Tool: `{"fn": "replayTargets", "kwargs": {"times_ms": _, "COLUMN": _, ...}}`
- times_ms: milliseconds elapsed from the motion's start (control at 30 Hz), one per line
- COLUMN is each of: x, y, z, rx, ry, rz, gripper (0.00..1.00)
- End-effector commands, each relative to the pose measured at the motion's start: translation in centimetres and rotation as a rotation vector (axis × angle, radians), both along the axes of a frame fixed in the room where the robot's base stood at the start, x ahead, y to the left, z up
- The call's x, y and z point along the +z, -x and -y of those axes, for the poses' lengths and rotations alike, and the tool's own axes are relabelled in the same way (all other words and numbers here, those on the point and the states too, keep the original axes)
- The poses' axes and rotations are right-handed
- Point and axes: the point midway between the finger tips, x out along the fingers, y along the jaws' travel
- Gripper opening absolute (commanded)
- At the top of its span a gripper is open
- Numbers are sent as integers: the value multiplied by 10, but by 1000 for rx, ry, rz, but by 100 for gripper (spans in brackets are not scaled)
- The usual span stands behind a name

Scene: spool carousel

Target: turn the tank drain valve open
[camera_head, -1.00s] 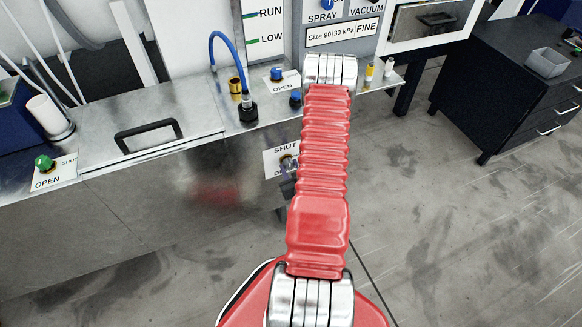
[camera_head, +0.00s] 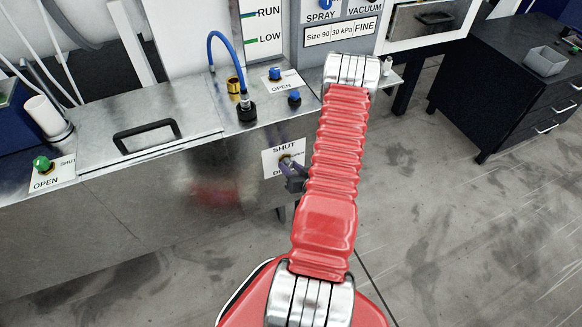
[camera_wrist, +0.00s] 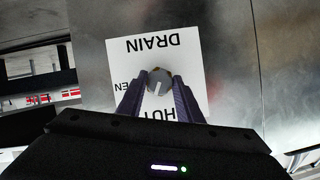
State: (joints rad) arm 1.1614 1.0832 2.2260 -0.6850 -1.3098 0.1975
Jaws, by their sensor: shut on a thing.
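The drain valve's knob (camera_wrist: 158,78) is a small round grey-tan knob with a pale mark on its face. It sits on a white label (camera_wrist: 148,50) that reads DRAIN, upside down in the wrist view, with parts of SHUT and OPEN showing. My gripper (camera_wrist: 159,90) is shut on the knob, one purple finger on each side. In the head view, the label (camera_head: 270,160) is on the tank's front face, with SHUT at its top. My gripper (camera_head: 291,170) reaches the knob there and covers part of the label's lower right.
The steel tank (camera_head: 110,210) has a lid with a black handle (camera_head: 147,136). A green OPEN/SHUT knob (camera_head: 42,163) is at its left end. Blue knobs (camera_head: 294,97) and a blue hose (camera_head: 213,60) stand on the top. A dark drawer cabinet (camera_head: 505,95) stands right, beyond clear floor.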

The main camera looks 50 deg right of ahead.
Motion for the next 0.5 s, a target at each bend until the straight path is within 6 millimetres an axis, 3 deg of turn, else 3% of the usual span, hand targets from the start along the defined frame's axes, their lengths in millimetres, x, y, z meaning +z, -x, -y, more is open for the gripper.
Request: {"fn": "replayTargets", "kwargs": {"times_ms": 500, "x": -1, "y": 6, "z": 10, "rx": -16, "ry": -414, "rz": 252, "gripper": 10}}
